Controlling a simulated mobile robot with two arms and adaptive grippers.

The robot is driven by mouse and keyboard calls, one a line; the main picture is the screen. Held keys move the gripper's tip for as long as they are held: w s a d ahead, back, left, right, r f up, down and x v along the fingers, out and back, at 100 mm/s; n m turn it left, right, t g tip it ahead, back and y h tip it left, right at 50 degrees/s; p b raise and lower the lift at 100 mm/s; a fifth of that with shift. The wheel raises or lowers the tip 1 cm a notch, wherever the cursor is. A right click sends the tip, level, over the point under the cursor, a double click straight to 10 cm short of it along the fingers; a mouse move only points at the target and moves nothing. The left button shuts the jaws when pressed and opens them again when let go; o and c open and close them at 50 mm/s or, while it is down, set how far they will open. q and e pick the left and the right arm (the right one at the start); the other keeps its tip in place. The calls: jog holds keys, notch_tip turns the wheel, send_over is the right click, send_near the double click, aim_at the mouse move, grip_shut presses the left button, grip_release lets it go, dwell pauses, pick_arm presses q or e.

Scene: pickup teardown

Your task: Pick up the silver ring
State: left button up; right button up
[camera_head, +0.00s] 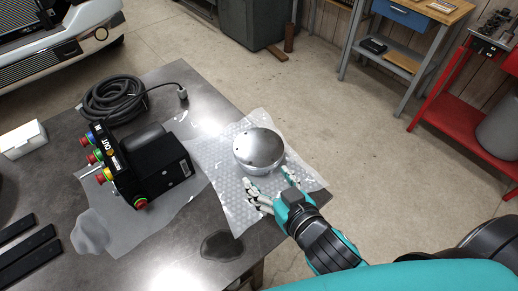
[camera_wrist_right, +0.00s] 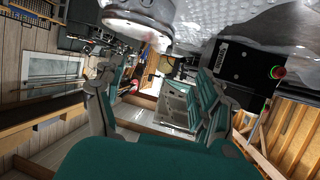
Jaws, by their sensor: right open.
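The silver ring (camera_head: 259,149) shows as a round, shiny metal piece with a domed top and a small dark mark. It lies on a sheet of bubble wrap (camera_head: 215,168) at the right part of the dark metal table. Its underside shows at the top of the right wrist view (camera_wrist_right: 140,22). My right gripper (camera_head: 270,186) is open and empty, just on the near side of the ring. Its fingers point toward the ring, seemingly without touching it. The open fingers also show in the right wrist view (camera_wrist_right: 158,85). My left gripper is not in view.
A black control box (camera_head: 150,165) with coloured buttons stands left of the ring, with a coiled black cable (camera_head: 112,98) behind it. A white box (camera_head: 22,139) and dark bars (camera_head: 25,252) are at the left. A red cart (camera_head: 462,130) stands right, beyond clear floor.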

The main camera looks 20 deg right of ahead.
jog(key=p, duration=0.2)
send_near(242, 150)
jog(key=shift+w+a+f, duration=0.1)
jog(key=shift+w+a, duration=0.1)
jog(key=shift+w, duration=0.65)
jog(key=shift+x, duration=0.8)
jog(key=shift+f+p+x, duration=0.1)
jog(key=shift+p+x, duration=0.35)
jog(key=shift+x, duration=0.75)
jog(key=shift+f+p+x, duration=0.15)
jog(key=shift+p+x, duration=0.3)
jog(key=shift+x, duration=0.7)
jog(key=shift+s+d, duration=0.1)
grip_shut()
